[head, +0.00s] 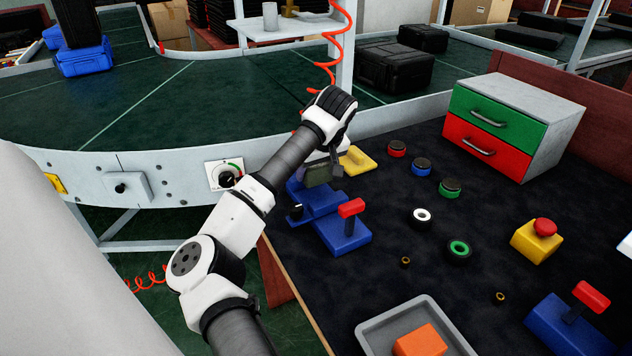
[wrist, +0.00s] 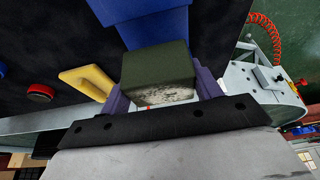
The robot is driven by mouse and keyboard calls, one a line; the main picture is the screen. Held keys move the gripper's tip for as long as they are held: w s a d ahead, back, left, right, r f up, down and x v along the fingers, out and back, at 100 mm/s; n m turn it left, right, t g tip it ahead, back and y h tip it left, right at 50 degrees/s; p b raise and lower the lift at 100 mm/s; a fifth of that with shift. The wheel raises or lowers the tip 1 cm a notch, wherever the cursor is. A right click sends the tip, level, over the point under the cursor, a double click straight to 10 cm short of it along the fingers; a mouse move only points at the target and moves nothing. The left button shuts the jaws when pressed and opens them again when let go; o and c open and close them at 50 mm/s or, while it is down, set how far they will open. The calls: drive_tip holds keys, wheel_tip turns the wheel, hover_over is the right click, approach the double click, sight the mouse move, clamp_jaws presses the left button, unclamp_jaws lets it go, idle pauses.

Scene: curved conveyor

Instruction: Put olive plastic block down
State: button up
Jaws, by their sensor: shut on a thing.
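The olive block (head: 317,175) is at my gripper (head: 326,170), over the rear part of a blue fixture (head: 344,237) with a red lever handle. In the wrist view the olive block (wrist: 155,66) fills the middle, its lower face speckled pale. My gripper is shut on it. Bluish-purple parts show on both sides of the block there; I cannot tell whether they are all fixture. Whether the block touches the fixture is hidden.
A yellow piece (head: 356,160) lies just right of my gripper. Red, blue and green round pieces (head: 397,149) lie further right. A drawer cabinet (head: 515,125) stands at the back right, a grey tray (head: 372,330) in front. The curved conveyor (head: 200,100) is left.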

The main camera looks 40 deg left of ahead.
sight(316, 181)
drive_tip(key=shift+f, duration=2.35)
drive_tip(key=shift+f, duration=0.1)
drive_tip(key=o, duration=1.1)
drive_tip(key=shift+o, duration=0.2)
drive_tip(key=shift+d+r, duration=0.1)
drive_tip(key=shift+r, duration=0.35)
drive_tip(key=v, duration=1.1)
drive_tip(key=shift+b, duration=0.35)
drive_tip(key=shift+d+r, duration=0.1)
drive_tip(key=shift+d, duration=0.05)
